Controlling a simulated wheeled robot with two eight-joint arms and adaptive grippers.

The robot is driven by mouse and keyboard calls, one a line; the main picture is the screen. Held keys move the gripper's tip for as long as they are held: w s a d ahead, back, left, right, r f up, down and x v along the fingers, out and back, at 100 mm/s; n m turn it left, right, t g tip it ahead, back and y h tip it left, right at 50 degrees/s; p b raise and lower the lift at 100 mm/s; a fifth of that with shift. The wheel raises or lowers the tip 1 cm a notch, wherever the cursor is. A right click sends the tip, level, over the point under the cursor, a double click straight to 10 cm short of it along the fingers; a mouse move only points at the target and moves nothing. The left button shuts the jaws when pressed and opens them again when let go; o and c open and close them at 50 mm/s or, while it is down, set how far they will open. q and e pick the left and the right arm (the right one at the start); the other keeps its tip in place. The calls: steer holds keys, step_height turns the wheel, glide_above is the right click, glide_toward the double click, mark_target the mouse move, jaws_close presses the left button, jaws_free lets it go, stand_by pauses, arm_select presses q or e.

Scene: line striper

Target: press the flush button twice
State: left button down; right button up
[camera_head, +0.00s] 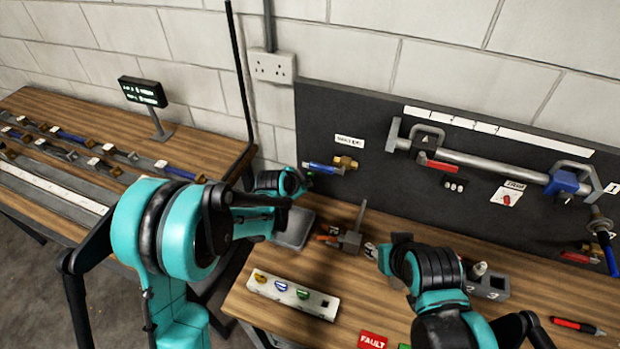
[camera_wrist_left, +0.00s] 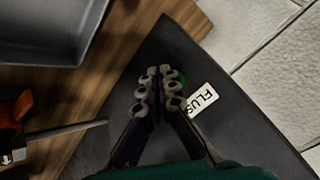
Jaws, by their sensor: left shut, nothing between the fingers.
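In the left wrist view, a green button (camera_wrist_left: 181,76) shows partly at the right edge of my left gripper's fingertips (camera_wrist_left: 160,88). The fingers cover most of it. A white label (camera_wrist_left: 202,103) beside it reads FLUS, the rest hidden. My left gripper is shut and empty, its tips over or very near the button; I cannot tell whether they touch it. In the head view my left gripper (camera_head: 302,181) is at the left end of the dark panel (camera_head: 385,110). My right gripper (camera_head: 372,251) hangs over the bench at the middle; its finger opening is unclear.
A blue and brass valve (camera_head: 330,166) sits on the panel just right of the gripper. A white strip with coloured pieces (camera_head: 292,296) lies in front.

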arm_select(q)
steer(key=shift+w+d, duration=0.15)
steer(key=shift+w, duration=0.25)
arm_select(e)
steer(key=shift+f, duration=0.1)
stand_by(0.6)
arm_select(q)
steer(key=shift+s, duration=0.1)
steer(key=shift+s+a+b, duration=0.3)
steer(key=shift+s, duration=0.4)
arm_select(e)
steer(key=shift+f, duration=0.2)
arm_select(q)
steer(key=shift+s+a, duration=0.15)
steer(key=shift+s, duration=0.2)
steer(key=shift+s+a+b, duration=0.1)
steer(key=shift+s+a, duration=0.15)
steer(key=shift+s, duration=0.4)
steer(key=shift+s+a+b, duration=0.15)
steer(key=shift+s+a, duration=0.15)
steer(key=shift+s, duration=0.4)
steer(key=shift+s+a+b, duration=0.1)
steer(key=shift+s+a, duration=0.15)
steer(key=shift+s, duration=0.4)
arm_select(e)
steer(key=shift+f, duration=0.35)
jaws_close()
